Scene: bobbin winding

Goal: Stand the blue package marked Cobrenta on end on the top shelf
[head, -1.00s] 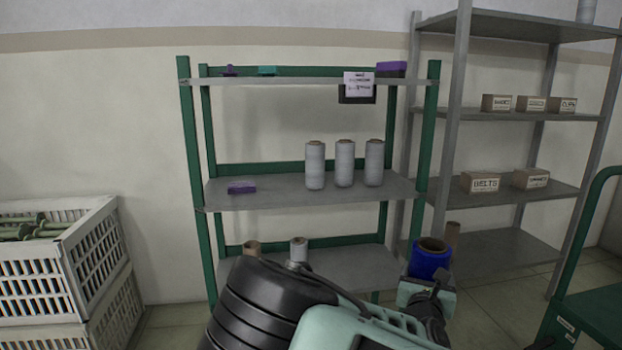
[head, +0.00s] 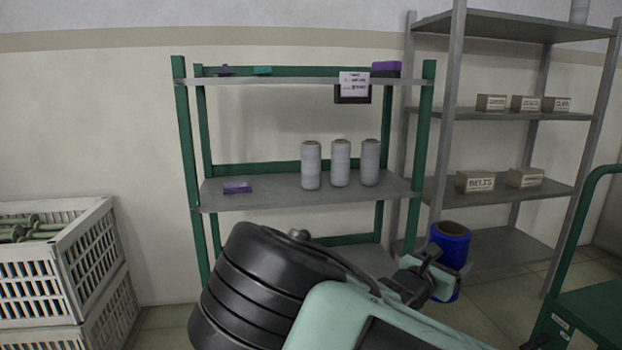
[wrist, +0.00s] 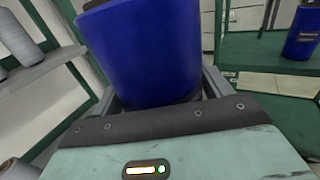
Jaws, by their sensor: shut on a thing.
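A blue cylindrical package (head: 451,240) with a brown core at its top end is in my gripper (head: 436,270), in front of the racks. It is roughly upright with a slight tilt. In the wrist view its blue side (wrist: 150,50) fills the top middle, between the fingers, which are shut on it. No Cobrenta marking shows on the visible side. The top shelf (head: 300,82) of the green rack is up and to the left of my gripper. A second blue package (wrist: 302,32) with a dark label, unreadable here, stands at the right of the wrist view.
The top shelf holds a purple box (head: 386,69) at right and small items at left; its middle looks clear. A sign (head: 353,86) hangs at its front. A grey rack (head: 510,117) and green cart (head: 585,305) are at right.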

